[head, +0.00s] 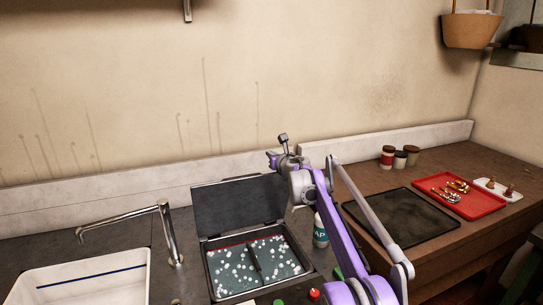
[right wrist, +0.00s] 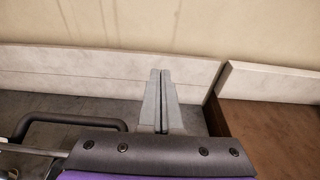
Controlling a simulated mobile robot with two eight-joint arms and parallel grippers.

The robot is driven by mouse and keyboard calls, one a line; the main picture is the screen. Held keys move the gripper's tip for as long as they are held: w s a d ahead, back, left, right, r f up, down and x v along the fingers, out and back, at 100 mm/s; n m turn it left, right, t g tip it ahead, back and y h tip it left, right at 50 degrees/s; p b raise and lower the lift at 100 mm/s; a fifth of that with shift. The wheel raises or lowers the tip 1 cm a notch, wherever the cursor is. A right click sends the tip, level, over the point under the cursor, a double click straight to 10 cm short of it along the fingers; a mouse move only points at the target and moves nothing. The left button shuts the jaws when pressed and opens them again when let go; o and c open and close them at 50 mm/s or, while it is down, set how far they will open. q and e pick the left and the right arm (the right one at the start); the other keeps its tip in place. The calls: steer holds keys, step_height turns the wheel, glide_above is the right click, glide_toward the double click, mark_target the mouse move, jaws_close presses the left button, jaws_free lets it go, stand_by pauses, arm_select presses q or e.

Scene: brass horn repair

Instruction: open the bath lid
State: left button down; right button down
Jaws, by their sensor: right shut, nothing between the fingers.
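The bath (head: 209,272) is set in the dark counter, with white foam over greenish liquid and a dark bar across it. Its dark lid (head: 240,207) stands raised at the back edge, leaning a little away from the opening. My right gripper (head: 275,160) is above and behind the lid's right end, close to the wall; its fingertips are hard to make out there. In the right wrist view my right gripper (right wrist: 161,74) is shut and empty. A dark bar handle (right wrist: 75,117) lies left of the fingers, apart from them. My left gripper is not in view.
A white sink (head: 85,277) with a tap (head: 168,232) is on the left. A bottle (head: 320,232) stands right of the bath. A black mat (head: 400,218), red tray (head: 470,207) and jars (head: 388,156) are on the wooden bench. A pale upstand (head: 90,195) runs along the wall.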

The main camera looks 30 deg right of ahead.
mark_target(236, 182)
stand_by(0.8)
